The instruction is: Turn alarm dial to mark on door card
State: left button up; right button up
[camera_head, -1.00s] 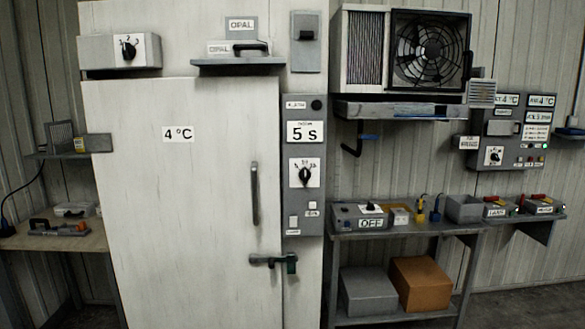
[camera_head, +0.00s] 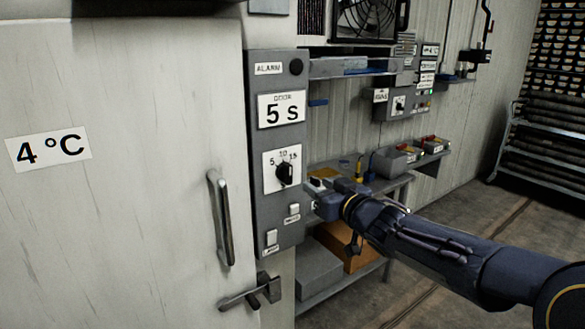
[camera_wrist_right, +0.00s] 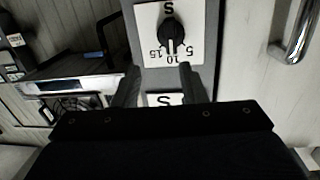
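The alarm dial (camera_head: 285,173) is a black knob on a white plate marked 5, 10 and 15, on the grey alarm panel (camera_head: 262,215). The card (camera_head: 282,109) above it reads "DOOR 5 S". In the right wrist view the dial (camera_wrist_right: 171,32) appears upside down, its pointer looking roughly toward 10. My right gripper (camera_head: 325,198) is at the panel's right side, below and right of the dial. In the right wrist view its two fingers (camera_wrist_right: 158,82) stand apart with nothing between them, clear of the knob. My left gripper is not in view.
The white door with its handle (camera_head: 220,218) and latch (camera_head: 252,292) is left of the panel. A steel bench (camera_head: 390,188) with small boxes stands behind my right arm. A rack (camera_head: 555,130) stands far right. A small switch (camera_head: 293,209) sits below the dial.

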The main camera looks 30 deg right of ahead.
aim_at(290, 168)
jog(key=shift+n+t+y, duration=0.3)
jog(key=shift+n+y, duration=0.3)
jog(key=shift+y, duration=0.2)
jog(key=w, duration=0.3)
jog(key=w+a, duration=0.1)
jog(key=w, duration=0.5)
jog(key=shift+w+a+r+p, duration=0.25)
jog(key=shift+w+r+p, duration=0.05)
jog(key=shift+r, duration=0.05)
grip_shut()
